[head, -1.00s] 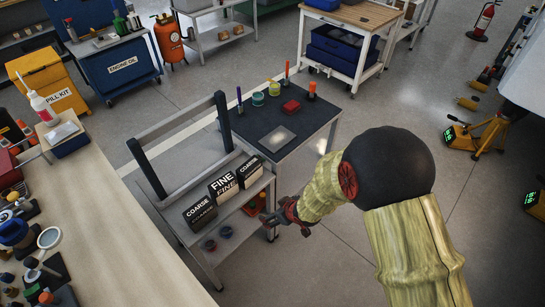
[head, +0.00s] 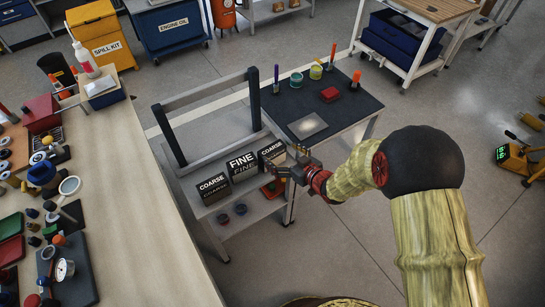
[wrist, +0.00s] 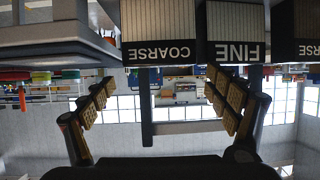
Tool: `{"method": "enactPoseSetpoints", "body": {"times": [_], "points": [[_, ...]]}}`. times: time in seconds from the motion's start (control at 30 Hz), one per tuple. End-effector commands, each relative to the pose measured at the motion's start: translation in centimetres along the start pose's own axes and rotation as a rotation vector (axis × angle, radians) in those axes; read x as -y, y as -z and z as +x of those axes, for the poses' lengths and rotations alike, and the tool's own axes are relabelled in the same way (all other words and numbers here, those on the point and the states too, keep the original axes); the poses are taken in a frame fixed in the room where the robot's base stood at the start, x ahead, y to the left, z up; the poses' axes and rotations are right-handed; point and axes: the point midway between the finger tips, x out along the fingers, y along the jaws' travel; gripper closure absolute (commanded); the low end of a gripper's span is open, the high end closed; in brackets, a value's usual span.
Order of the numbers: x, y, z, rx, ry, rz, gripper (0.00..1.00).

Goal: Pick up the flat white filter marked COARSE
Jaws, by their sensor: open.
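Three filters with black label bands stand in a row on a grey shelf unit: a left COARSE filter (head: 213,188), a FINE filter (head: 241,165) and a right COARSE filter (head: 272,151). In the wrist view, which is upside down, one COARSE filter (wrist: 158,22) shows a pale pleated face. The FINE filter (wrist: 235,20) is beside it, and another COARSE filter (wrist: 305,20) is cut off at the right edge. My gripper (head: 290,168) is just right of the right COARSE filter in the head view. Its fingers (wrist: 160,102) are spread wide, with nothing between them.
A grey upright frame (head: 250,100) rises behind the filters. A cluttered workbench (head: 130,190) stands left.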

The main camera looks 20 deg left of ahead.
Motion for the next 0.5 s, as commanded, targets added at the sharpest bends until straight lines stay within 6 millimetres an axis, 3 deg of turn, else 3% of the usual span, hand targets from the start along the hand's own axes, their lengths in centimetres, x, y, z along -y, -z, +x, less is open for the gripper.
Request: {"method": "enactPoseSetpoints", "body": {"times": [0.4, 0.5], "points": [[0.0, -0.7, 4.9, 0.002, 0.000, -0.001, 0.12], [0.0, -0.5, 5.2, 0.002, -0.001, 0.000, 0.12]]}}
